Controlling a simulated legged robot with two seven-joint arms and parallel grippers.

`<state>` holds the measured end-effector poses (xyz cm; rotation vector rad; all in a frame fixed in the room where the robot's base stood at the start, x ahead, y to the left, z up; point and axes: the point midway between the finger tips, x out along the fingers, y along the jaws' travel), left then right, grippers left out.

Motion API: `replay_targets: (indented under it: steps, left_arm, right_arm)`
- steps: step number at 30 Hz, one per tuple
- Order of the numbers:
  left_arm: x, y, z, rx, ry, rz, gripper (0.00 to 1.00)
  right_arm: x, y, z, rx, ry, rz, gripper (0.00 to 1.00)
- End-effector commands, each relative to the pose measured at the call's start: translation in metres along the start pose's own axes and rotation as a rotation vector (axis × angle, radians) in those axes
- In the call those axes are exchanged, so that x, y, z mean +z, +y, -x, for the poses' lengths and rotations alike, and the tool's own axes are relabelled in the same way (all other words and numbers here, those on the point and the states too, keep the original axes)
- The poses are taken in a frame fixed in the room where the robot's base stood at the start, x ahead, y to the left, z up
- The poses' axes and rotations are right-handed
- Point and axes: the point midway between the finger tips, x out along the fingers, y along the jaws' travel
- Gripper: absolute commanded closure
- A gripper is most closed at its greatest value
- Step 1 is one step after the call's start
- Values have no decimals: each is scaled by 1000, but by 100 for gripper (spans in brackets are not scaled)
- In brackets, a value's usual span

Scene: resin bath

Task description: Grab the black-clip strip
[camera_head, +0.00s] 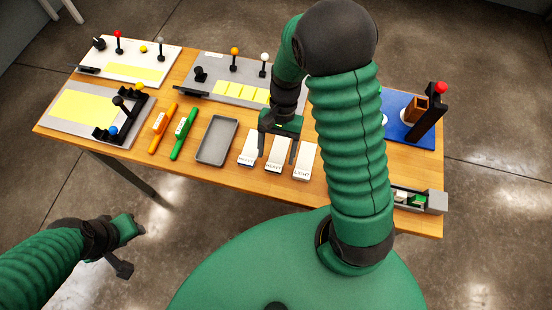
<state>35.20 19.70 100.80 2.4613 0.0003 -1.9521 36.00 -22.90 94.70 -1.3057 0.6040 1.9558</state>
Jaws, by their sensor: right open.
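Several white strips lie side by side near the table's front edge: a left one (248,148), a middle one (276,160) and a right one (305,162) whose label seems to read LIGHT. I cannot make out a black clip on any of them. My right gripper (278,154) is open, pointing down over the left and middle strips, with its fingers apart and nothing seen between them. The gripper and its arm hide parts of the strips.
A grey tray (217,141), a green stick (183,134) and an orange stick (162,129) lie left of the strips. Lever panels (135,60) stand behind. A blue base (398,112) with a dark post and a small grey holder (436,202) are at right.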

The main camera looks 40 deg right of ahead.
Motion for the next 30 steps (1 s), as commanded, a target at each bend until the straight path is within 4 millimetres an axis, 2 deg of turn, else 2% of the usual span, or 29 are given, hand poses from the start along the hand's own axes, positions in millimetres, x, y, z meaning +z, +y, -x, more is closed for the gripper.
replay_targets:
  steps: [3,6,13,27,30]
  left_arm:
    - [-1,0,2,0,0,-1,64]
    - [0,0,2,0,0,-1,64]
    - [0,0,1,0,0,0,64]
    - [0,0,2,0,0,0,64]
    - [0,0,2,0,0,-1,64]
  right_arm:
    - [3,-1,-24,4,-4,1,29]
    - [3,-1,-36,4,-1,0,29]
    - [4,-2,-38,3,1,1,29]
    - [2,-1,-38,2,1,2,91]
    - [2,-1,-38,3,1,1,94]
